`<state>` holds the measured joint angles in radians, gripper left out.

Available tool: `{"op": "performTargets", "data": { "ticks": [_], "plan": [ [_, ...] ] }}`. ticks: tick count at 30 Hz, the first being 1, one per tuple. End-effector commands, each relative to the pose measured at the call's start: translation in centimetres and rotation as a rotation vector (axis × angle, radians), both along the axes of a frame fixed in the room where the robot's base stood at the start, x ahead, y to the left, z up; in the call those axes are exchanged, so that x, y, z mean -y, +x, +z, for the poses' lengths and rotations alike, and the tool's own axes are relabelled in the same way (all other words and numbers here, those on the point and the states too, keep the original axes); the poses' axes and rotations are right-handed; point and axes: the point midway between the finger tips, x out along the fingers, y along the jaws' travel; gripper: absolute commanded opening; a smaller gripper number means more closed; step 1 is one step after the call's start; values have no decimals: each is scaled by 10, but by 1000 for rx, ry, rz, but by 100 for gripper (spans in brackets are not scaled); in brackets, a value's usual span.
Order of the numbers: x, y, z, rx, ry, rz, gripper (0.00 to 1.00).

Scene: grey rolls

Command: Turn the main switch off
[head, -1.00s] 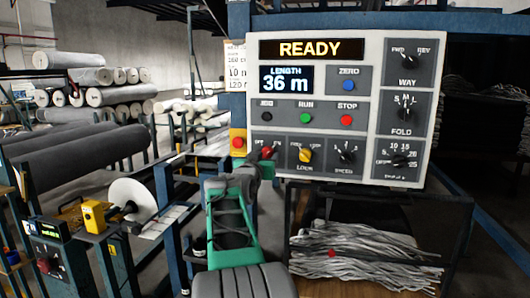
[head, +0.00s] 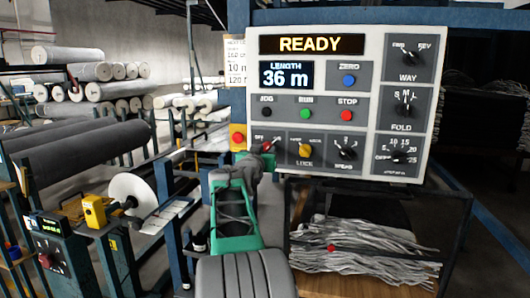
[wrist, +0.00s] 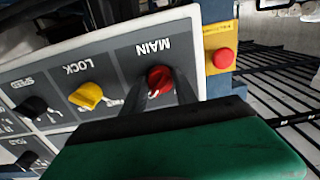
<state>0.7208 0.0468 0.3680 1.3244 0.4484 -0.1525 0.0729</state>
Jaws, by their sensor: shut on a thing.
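The red main switch knob (head: 268,146) is at the lower left of the grey control panel (head: 316,172), beside a small "OFF" mark. In the wrist view the red knob (wrist: 159,77) sits under the upside-down word MAIN. My gripper (head: 264,157) reaches up to it from below. In the wrist view the dark fingers of my gripper (wrist: 160,92) stand on either side of the knob, shut on it. The fingers cover part of the knob and its dial marks, so its exact setting is hard to read. The display (head: 311,44) reads READY.
The yellow lock knob (head: 305,150) is just right of the main switch. A red button on a yellow plate (head: 238,138) is close on the left. A shelf of pale strips (head: 360,255) is below the panel. Large grey rolls (head: 75,145) lie at left.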

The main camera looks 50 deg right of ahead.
Motion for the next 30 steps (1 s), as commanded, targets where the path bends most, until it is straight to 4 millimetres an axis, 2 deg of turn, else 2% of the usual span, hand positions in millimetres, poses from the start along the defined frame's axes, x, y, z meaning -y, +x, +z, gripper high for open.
{"op": "performTargets", "data": {
  "ticks": [3,17,30],
  "plan": [
    [0,0,0,0,1,-1,0],
    [0,-1,-1,-62,-26,-1,0],
    [1,-1,-1,-375,-159,-1,0]
  ]
}}
